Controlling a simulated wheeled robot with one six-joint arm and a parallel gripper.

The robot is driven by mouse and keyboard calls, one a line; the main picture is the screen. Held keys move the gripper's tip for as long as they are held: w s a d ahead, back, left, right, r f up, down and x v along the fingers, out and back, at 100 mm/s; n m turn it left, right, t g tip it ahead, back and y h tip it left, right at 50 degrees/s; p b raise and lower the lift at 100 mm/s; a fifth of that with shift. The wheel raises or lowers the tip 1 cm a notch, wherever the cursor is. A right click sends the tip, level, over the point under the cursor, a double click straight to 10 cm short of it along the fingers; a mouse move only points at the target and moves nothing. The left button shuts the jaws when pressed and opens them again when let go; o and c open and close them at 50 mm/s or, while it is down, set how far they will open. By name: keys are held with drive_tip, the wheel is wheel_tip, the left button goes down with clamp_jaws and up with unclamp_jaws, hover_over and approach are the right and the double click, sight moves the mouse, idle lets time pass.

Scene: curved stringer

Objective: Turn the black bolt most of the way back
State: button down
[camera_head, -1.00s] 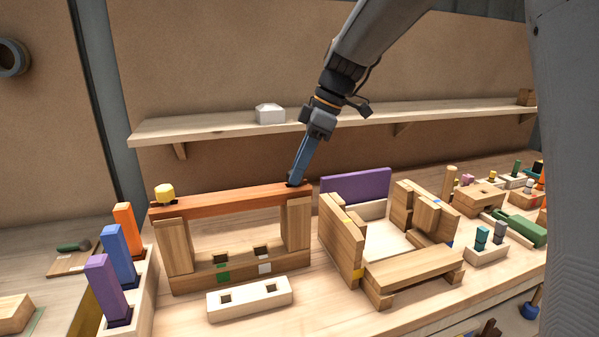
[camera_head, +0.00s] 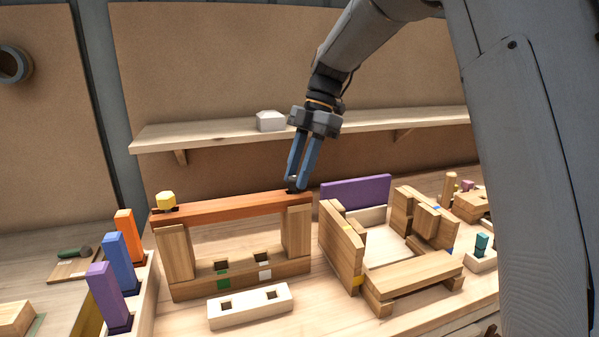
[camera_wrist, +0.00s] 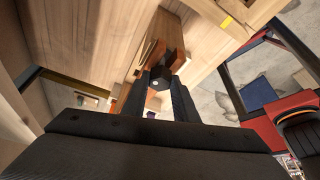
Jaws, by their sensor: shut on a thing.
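The black bolt (camera_head: 293,186) stands at the right end of the orange-red wooden beam (camera_head: 232,208). The beam lies across two upright wooden posts. My gripper (camera_head: 296,180) points down at that end, its two blue fingers shut on the bolt's head. In the wrist view the dark bolt head (camera_wrist: 165,78), with a small pale spot, sits between the fingertips (camera_wrist: 166,84). The bolt's shaft is hidden. A yellow bolt (camera_head: 165,200) stands at the left end of the beam.
A pale block with two square holes (camera_head: 250,305) lies in front of the frame. To the right stands a wooden box-like assembly (camera_head: 345,245) with a purple panel (camera_head: 356,191). Purple, blue and orange pegs (camera_head: 122,247) stand at the left. A shelf (camera_head: 380,125) runs behind.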

drive_tip(key=n, duration=0.1)
drive_tip(key=n+g+p, duration=0.1)
drive_tip(key=n, duration=0.1)
drive_tip(key=shift+w+a+r+h, duration=0.1)
drive_tip(key=shift+a+r+h, duration=0.1)
drive_tip(key=shift+h, duration=0.2)
drive_tip(key=n+h, duration=0.1)
drive_tip(key=n, duration=0.1)
drive_tip(key=shift+n+p, duration=0.4)
drive_tip(key=c, duration=1.3)
unclamp_jaws()
drive_tip(key=shift+c, duration=0.2)
drive_tip(key=shift+g, duration=0.3)
drive_tip(key=v, duration=1.2)
drive_tip(key=shift+d+f, duration=0.1)
